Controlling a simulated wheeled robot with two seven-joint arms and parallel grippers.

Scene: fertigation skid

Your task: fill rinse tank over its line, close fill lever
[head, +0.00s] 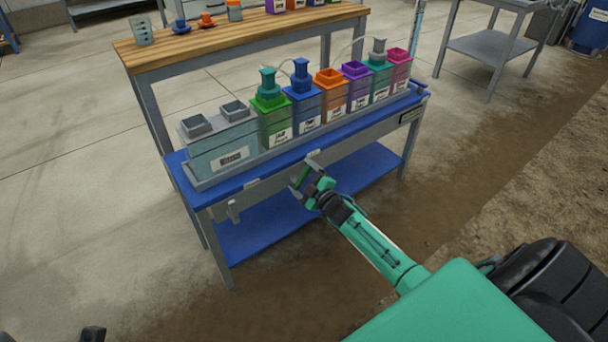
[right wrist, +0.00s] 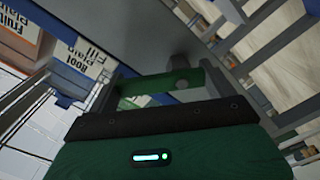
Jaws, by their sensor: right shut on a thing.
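The rinse tank is probably the wide grey-teal tank (head: 222,152) with two square openings at the left end of the skid; its label is too small to read, and I cannot make out a level or line. My right gripper (head: 306,178) is at the skid's front edge, near the middle. It is shut on a green lever-like bar (right wrist: 150,86), which shows between its fingers in the right wrist view. I cannot tell whether that lever stands open or closed. A dark shape (head: 92,333) at the bottom left may be part of my left gripper; its jaws cannot be made out.
Green (head: 272,122), blue (head: 304,106), orange (head: 330,95) and other coloured containers stand in a row right of the tank. A grey lever-like part (head: 233,211) hangs at the front left. A wooden bench (head: 250,36) stands behind. The floor in front is clear.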

